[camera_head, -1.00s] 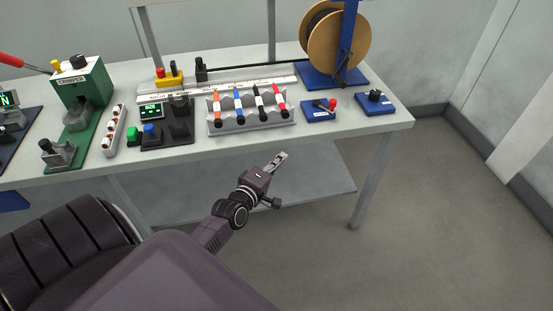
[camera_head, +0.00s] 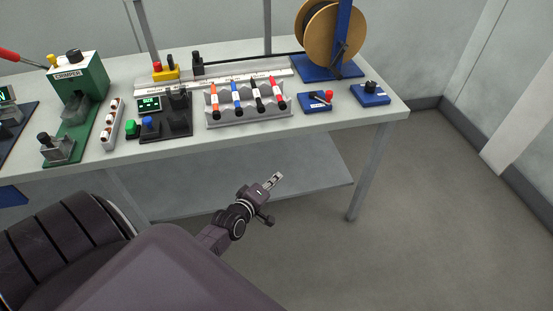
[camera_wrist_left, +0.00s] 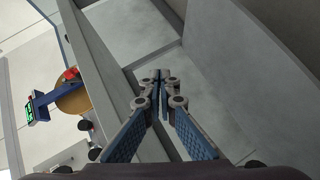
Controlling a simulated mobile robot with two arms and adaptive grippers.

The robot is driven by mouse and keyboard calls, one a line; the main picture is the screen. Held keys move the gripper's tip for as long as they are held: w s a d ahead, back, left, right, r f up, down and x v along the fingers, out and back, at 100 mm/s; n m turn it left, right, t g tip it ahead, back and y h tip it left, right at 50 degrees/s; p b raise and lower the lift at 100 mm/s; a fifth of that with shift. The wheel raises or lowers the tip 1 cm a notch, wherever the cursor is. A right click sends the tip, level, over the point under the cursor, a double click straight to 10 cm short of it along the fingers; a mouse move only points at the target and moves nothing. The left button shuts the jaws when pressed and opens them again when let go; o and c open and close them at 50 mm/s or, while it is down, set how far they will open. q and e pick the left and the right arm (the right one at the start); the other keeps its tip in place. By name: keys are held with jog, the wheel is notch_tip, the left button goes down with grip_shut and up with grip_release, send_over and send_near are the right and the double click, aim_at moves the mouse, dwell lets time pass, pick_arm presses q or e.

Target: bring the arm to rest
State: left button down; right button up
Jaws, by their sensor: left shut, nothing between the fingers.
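My left gripper (camera_head: 274,181) is shut and empty in the head view. It hangs in front of the workbench and below the level of its top, over the lower shelf in the picture. In the left wrist view the two fingers (camera_wrist_left: 160,82) meet at their tips with nothing between them. My right gripper is in neither view.
The workbench (camera_head: 350,118) carries a green crimper (camera_head: 88,80), a grey rack (camera_head: 250,118) of several coloured markers, blue blocks (camera_head: 370,95) and a cable spool (camera_head: 318,35). A lower shelf (camera_head: 310,180) lies beneath. The floor (camera_head: 430,220) at the right is clear.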

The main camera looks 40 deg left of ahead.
pick_arm(q)
jog(key=s+d+f+m+g+h, duration=0.1)
jog(key=s+d+f+m+g, duration=0.25)
jog(key=s+f, duration=0.8)
jog(key=s+d+f+m+g+h, duration=0.1)
jog(key=s+d+f+m+g, duration=0.2)
jog(key=s+d+f+m, duration=0.75)
jog(key=s+f+m+g, duration=0.1)
jog(key=s+f+g, duration=0.1)
jog(key=s+f, duration=0.3)
jog(key=s+f+m+g, duration=0.1)
jog(key=s+f, duration=0.4)
jog(key=s, duration=0.6)
jog(key=s+f+m+g, duration=0.1)
jog(key=s+f+g, duration=0.2)
jog(key=s+f, duration=0.2)
jog(key=s, duration=0.3)
jog(key=shift+s+f+m, duration=0.2)
jog(key=shift+f+m, duration=0.1)
jog(key=shift+m, duration=0.1)
